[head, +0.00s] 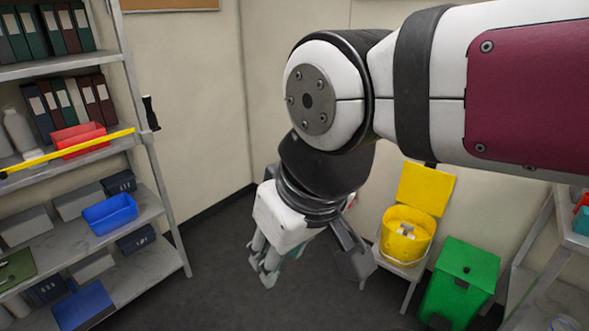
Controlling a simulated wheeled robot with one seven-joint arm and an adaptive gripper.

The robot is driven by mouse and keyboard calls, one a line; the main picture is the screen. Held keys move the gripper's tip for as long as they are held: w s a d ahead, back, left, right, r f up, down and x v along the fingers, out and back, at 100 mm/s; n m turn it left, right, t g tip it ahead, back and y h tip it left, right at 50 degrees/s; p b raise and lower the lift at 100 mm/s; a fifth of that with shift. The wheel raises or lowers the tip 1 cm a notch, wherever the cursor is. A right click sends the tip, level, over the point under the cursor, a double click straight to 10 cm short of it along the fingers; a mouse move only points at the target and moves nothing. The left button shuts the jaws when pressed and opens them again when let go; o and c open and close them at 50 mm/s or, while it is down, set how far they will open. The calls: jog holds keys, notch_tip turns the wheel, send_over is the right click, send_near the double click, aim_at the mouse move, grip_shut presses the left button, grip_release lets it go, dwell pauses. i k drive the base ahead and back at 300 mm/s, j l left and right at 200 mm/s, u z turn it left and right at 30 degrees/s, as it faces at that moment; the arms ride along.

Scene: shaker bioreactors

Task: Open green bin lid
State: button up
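The green bin (449,305) stands on the floor at the lower right in the head view. Its flat green lid (472,255) appears shut, with a small dark knob on top and a dark piece near its front edge. My gripper (309,268) hangs in the middle of the view, to the left of the bin and apart from it. It points down, with its grey fingers spread wide. I see nothing held between them, though the arm hides part of the gripper.
A yellow bin (403,243) with its lid (426,188) raised stands on a small stool left of the green bin. Shelves with binders and boxes (110,211) fill the left side. Another shelf unit (563,232) is at the right edge. Floor (230,300) is clear in the middle.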

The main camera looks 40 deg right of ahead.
aim_at(472, 266)
jog(key=z, duration=2)
jog(key=i+j+z, duration=0.25)
jog(key=i+j+u, duration=0.15)
jog(key=i+j, duration=0.2)
jog(key=i, duration=0.15)
